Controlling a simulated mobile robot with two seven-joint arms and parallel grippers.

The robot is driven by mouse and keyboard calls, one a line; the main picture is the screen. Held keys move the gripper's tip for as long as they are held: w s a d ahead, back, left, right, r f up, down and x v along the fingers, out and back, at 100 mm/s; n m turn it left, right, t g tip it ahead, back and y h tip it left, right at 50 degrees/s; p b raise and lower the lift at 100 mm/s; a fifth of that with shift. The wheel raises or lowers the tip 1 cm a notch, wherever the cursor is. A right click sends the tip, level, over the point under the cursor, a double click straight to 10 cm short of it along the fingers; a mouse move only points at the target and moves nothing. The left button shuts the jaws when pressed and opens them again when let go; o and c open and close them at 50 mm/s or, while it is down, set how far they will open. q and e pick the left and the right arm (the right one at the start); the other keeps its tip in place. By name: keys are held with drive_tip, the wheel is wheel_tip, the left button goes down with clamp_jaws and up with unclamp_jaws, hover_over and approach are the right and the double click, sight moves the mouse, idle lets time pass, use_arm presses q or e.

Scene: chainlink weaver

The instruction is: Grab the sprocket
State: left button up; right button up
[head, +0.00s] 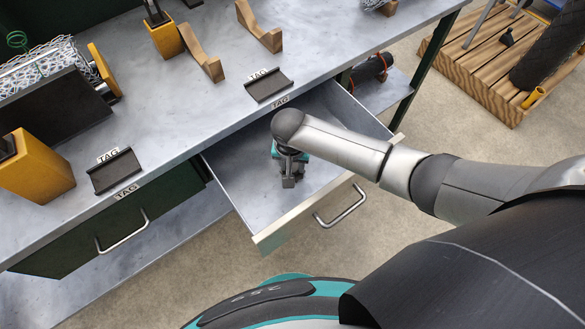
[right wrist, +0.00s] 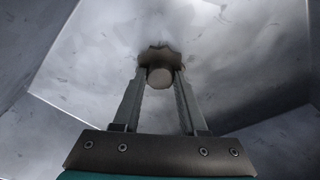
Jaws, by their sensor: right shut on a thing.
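The sprocket (right wrist: 158,56) is a small dark brownish toothed disc with a round, lighter hub facing the camera, in the right wrist view. My right gripper (right wrist: 160,77) is shut on the hub, one finger on each side. In the head view my right gripper (head: 288,180) points down inside the open drawer (head: 235,200), and the sprocket cannot be made out there. Whether the sprocket touches the drawer floor is unclear. My left gripper is not in view.
The drawer's front panel and handle (head: 342,206) stick out from the grey workbench (head: 215,110). A closed drawer with a handle (head: 122,234) is at left. Wooden brackets (head: 260,28) and a roll of wire mesh (head: 45,65) stand on the bench. A wooden pallet (head: 480,60) is at upper right.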

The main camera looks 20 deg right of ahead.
clamp_jaws()
idle(0.4)
